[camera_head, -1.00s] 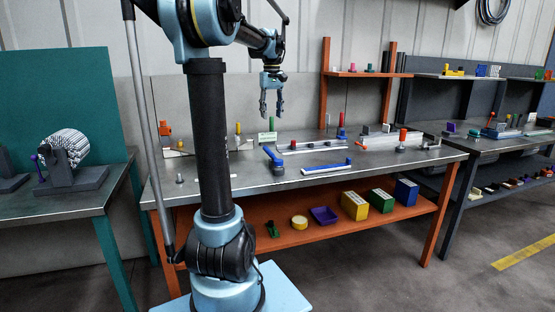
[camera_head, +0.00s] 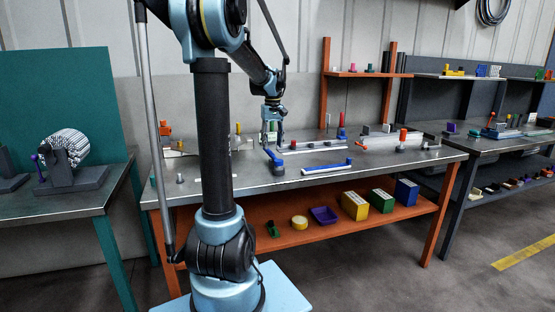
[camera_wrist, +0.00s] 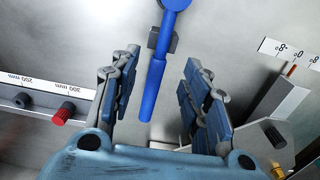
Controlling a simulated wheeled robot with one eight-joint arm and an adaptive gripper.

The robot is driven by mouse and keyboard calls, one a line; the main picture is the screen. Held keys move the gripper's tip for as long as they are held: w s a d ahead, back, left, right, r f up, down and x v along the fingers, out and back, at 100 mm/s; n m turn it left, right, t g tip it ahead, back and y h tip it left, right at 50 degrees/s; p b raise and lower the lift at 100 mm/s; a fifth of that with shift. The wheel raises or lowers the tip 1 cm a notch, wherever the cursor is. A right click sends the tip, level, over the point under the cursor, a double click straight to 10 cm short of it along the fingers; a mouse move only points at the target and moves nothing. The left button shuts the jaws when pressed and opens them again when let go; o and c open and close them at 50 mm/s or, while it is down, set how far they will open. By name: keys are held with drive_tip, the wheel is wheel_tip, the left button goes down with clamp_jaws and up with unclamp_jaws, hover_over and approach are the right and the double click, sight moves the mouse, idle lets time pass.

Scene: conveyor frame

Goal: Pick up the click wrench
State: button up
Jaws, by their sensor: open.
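A long blue tool that looks like the click wrench (camera_wrist: 158,80) runs down the middle of the wrist view, with a rounded blue head at the top edge and a small grey block beside its shaft. In the head view a blue tool (camera_head: 274,158) lies on the metal bench just below my gripper (camera_head: 272,142). In the wrist view my gripper (camera_wrist: 160,100) is open. Its two fingers stand on either side of the blue handle, with visible gaps. The head's far end is cut off by the frame.
In the wrist view a scale bar with a red knob (camera_wrist: 62,114) lies at left, and another scale piece (camera_wrist: 290,52) at right. A blue-and-white tool (camera_head: 328,168) lies on the bench (camera_head: 250,184) at right. Coloured boxes (camera_head: 381,201) stand on the lower shelf.

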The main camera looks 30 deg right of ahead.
sight(273, 154)
wheel_tip(273, 154, down, 5)
drive_tip(key=shift+w+d+r, duration=0.1)
drive_tip(key=shift+c, duration=0.4)
clamp_jaws()
